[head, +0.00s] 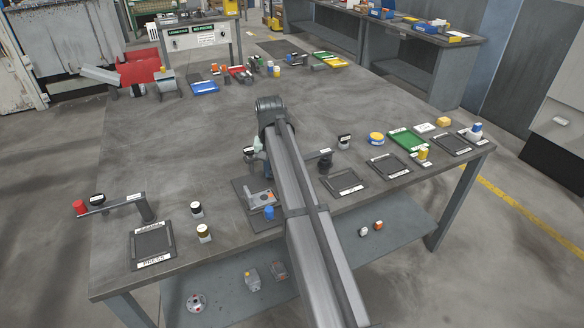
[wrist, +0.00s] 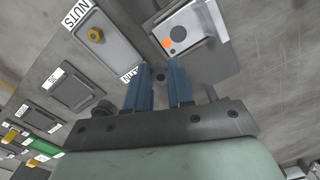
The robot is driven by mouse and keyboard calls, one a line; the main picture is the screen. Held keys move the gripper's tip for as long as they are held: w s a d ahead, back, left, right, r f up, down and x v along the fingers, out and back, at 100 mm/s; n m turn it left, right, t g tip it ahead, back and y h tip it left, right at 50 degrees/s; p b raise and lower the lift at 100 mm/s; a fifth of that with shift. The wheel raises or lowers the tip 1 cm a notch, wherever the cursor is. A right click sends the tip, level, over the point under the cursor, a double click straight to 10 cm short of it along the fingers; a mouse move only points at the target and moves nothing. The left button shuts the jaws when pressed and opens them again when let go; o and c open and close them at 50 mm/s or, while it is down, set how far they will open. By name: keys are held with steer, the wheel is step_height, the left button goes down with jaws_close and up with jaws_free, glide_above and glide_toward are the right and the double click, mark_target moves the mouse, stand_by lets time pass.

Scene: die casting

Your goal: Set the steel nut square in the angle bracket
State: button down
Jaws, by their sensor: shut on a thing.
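The angle bracket (head: 262,198) is a pale grey piece with an orange spot, on a dark plate left of my arm in the head view. In the wrist view the bracket (wrist: 197,24) lies beyond my fingertips at the upper right, with the orange spot and a dark round hole on it. My gripper (wrist: 158,66) has blue fingers shut on the steel nut (wrist: 160,76), a small dark piece mostly hidden between them. The nut looks apart from the bracket; its exact height is unclear.
A tray labelled NUTS (wrist: 119,48) holds a brass-coloured piece at the wrist view's upper left. In the head view, a small blue object (head: 269,213) stands close to the bracket plate. Small jars (head: 203,233) and a press pad (head: 152,245) are left.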

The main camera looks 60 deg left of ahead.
mark_target(265, 198)
steer(key=s+n, duration=0.1)
steer(key=n, duration=0.1)
steer(key=s+n, duration=0.2)
steer(key=n, duration=0.1)
steer(key=shift+s+f, duration=0.1)
steer(key=shift+f, duration=0.1)
steer(key=shift+f, duration=3.25)
steer(key=shift+f, duration=0.5)
stand_by(0.5)
steer(key=c, duration=0.6)
jaws_free()
steer(key=shift+r, duration=0.1)
